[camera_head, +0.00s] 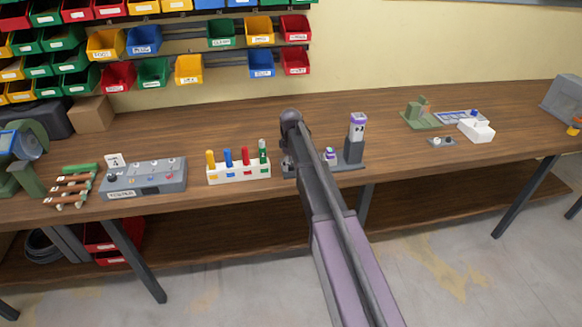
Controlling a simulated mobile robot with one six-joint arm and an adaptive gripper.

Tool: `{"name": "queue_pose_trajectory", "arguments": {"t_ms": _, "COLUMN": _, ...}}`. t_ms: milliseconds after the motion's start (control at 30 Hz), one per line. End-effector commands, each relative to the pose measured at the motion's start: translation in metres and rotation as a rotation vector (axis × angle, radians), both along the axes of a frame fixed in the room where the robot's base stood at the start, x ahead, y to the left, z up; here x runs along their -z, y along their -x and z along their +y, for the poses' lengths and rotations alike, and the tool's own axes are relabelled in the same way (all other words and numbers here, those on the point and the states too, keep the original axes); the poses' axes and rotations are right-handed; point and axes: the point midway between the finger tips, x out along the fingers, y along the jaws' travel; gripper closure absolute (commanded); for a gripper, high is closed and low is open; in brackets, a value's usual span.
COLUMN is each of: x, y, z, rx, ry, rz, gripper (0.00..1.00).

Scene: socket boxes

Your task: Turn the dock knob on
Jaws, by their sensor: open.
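A dark grey base (350,165) on the bench carries an upright post with a white body and purple top (358,127). A small purple and white part (330,155) sits on this base, left of the post. This may be the dock, but I cannot read a name on it or make out a knob. My arm crosses in front of the base and covers its left part. The arm's dark far joint shows above the bench, left of the post. My gripper's fingers cannot be made out behind the arm.
Left of my arm stand a white rack (238,173) with coloured pegs and a grey panel box (143,178) with small controls and a black knob. A green fixture (418,113) and white block (477,130) stand right. Bench between post and fixture is clear.

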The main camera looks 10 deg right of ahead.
Motion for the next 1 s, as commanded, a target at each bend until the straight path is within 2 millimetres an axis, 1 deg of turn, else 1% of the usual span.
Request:
{"name": "queue_pose_trajectory", "arguments": {"t_ms": 333, "x": 0.0011, "y": 0.0001, "z": 0.0002, "rx": 0.000, "ry": 0.000, "rz": 0.000, "gripper": 0.21}}
{"name": "queue_pose_trajectory", "arguments": {"t_ms": 367, "x": 0.0011, "y": 0.0001, "z": 0.0002, "rx": 0.000, "ry": 0.000, "rz": 0.000, "gripper": 0.24}}
{"name": "queue_pose_trajectory", "arguments": {"t_ms": 400, "x": 0.0011, "y": 0.0001, "z": 0.0002, "rx": 0.000, "ry": 0.000, "rz": 0.000, "gripper": 0.36}}
{"name": "queue_pose_trajectory", "arguments": {"t_ms": 467, "x": 0.0011, "y": 0.0001, "z": 0.0002, "rx": 0.000, "ry": 0.000, "rz": 0.000, "gripper": 0.54}}
{"name": "queue_pose_trajectory", "arguments": {"t_ms": 500, "x": 0.0011, "y": 0.0000, "z": 0.0001, "rx": 0.000, "ry": 0.000, "rz": 0.000, "gripper": 0.66}}
{"name": "queue_pose_trajectory", "arguments": {"t_ms": 567, "x": 0.0011, "y": 0.0000, "z": 0.0001, "rx": 0.000, "ry": 0.000, "rz": 0.000, "gripper": 0.84}}
{"name": "queue_pose_trajectory", "arguments": {"t_ms": 600, "x": 0.0011, "y": 0.0001, "z": 0.0002, "rx": 0.000, "ry": 0.000, "rz": 0.000, "gripper": 0.96}}
{"name": "queue_pose_trajectory", "arguments": {"t_ms": 633, "x": 0.0011, "y": 0.0001, "z": 0.0002, "rx": 0.000, "ry": 0.000, "rz": 0.000, "gripper": 1.00}}
{"name": "queue_pose_trajectory", "arguments": {"t_ms": 1000, "x": 0.0012, "y": 0.0002, "z": 0.0002, "rx": 0.026, "ry": -0.001, "rz": 0.001, "gripper": 1.00}}
